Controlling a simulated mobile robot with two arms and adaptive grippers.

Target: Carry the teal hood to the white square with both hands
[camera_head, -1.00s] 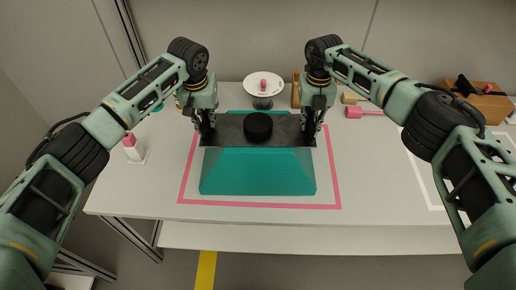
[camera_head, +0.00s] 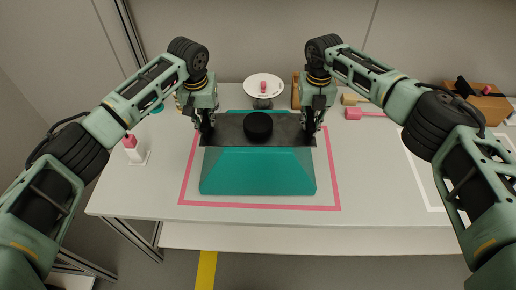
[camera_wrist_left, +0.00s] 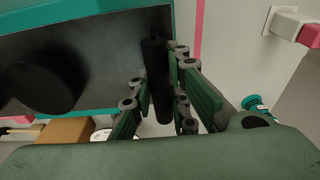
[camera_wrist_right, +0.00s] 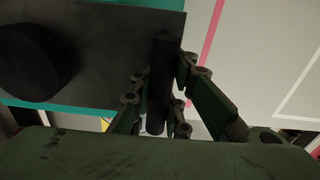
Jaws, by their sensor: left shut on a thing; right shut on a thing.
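The teal hood (camera_head: 258,172) sits inside the pink square outline (camera_head: 260,207) on the table. A dark plate with a black round knob (camera_head: 258,125) is on its top. My left gripper (camera_head: 205,131) is shut on a dark bar at the left end of the plate; the bar (camera_wrist_left: 157,80) stands between its fingers in the left wrist view. My right gripper (camera_head: 312,129) is shut on the matching bar (camera_wrist_right: 161,80) at the right end. The white square outline (camera_head: 432,207) lies at the table's right, partly hidden by my right arm.
A white dish (camera_head: 263,87) on a dark stand is behind the hood. A pink-ended tool (camera_head: 365,113) and a wooden box (camera_head: 488,103) lie at the back right. A white block with a pink top (camera_head: 133,150) stands at the left. The table between the two outlines is clear.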

